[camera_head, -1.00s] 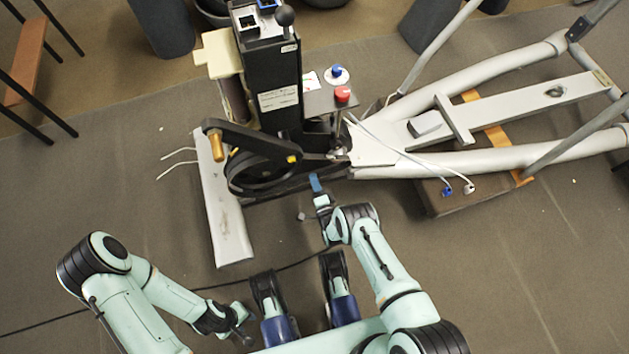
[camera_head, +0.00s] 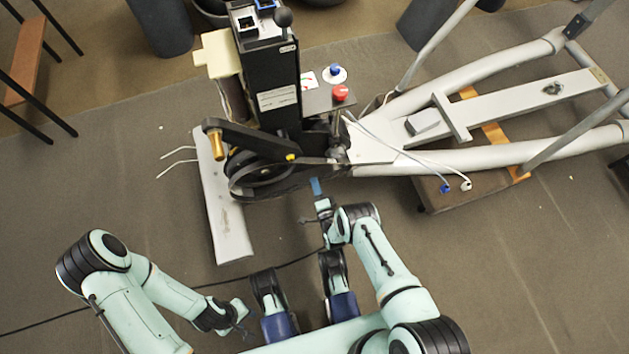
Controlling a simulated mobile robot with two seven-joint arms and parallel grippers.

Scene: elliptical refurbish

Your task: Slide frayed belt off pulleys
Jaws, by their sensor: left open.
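The black pulley wheel (camera_head: 262,168) sits low on the elliptical machine, partly under a dark crank arm (camera_head: 248,137). A dark band, apparently the belt (camera_head: 236,188), curves round its lower left edge; fraying is too small to see. My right gripper (camera_head: 316,190) is just below the pulley housing, pointing up at it, with a blue piece at its tip. I cannot tell whether its fingers are closed on that piece or touching the belt. My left gripper (camera_head: 243,331) is open and empty, low over the floor, away from the machine.
The machine's black column (camera_head: 268,85) rises behind the pulley. A small shelf with a red knob (camera_head: 340,93) is beside it. A white floor bar (camera_head: 228,225) lies left of my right gripper. White cables (camera_head: 415,160) cross the frame rails. The floor at lower right is clear.

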